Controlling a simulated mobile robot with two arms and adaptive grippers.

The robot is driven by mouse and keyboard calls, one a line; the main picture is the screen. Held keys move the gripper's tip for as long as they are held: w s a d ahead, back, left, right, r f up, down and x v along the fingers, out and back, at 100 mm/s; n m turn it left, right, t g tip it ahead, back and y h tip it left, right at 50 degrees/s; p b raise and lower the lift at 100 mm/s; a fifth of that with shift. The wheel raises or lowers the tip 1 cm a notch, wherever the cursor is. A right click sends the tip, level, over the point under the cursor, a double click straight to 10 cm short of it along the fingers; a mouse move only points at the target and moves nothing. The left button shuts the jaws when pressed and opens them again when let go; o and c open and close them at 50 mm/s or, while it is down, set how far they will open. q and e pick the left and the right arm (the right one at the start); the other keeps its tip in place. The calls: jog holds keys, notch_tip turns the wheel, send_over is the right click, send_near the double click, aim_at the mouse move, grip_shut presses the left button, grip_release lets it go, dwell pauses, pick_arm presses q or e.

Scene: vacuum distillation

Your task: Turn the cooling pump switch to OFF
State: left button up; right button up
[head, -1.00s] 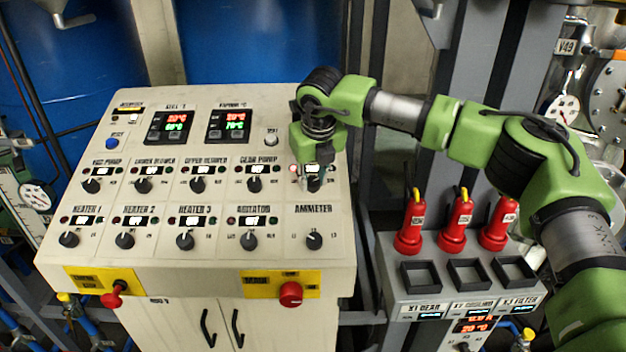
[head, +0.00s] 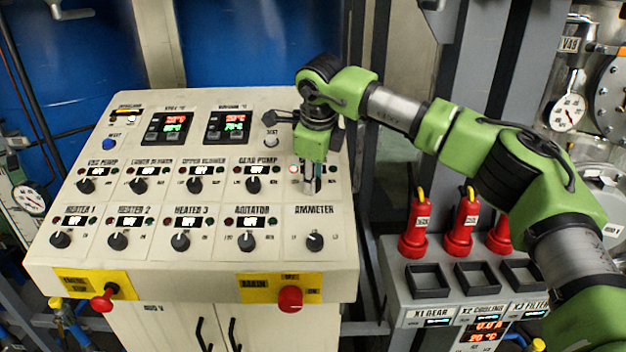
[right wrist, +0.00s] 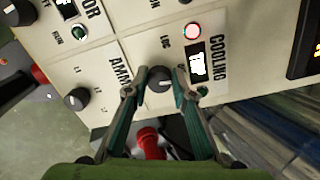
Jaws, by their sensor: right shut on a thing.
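The cooling pump switch is a dark round knob (right wrist: 160,80) on the cream control panel (head: 330,255). It shows between the fingertips in the right wrist view. My right gripper (right wrist: 161,74) is shut on this knob, one finger on each side. In the head view my right gripper (head: 312,183) points down at the panel's right column and hides most of the knob. In the right wrist view, the red lamp (right wrist: 193,32) beside the COOLING label is lit and the green lamp (right wrist: 203,91) looks dark. The lit display (right wrist: 197,66) between them is not clearly readable. My left gripper is out of view.
The ammeter knob (head: 315,242) lies just below, and the gear pump knob (head: 252,185) is to the left. A red main knob (head: 290,298) sits on the panel's front. Red-handled plugs (head: 461,229) stand on a grey box at right.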

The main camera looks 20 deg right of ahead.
jog(key=shift+r+n, duration=0.1)
jog(key=shift+n, duration=0.7)
jog(key=o, duration=1.1)
jog(key=v, duration=1.2)
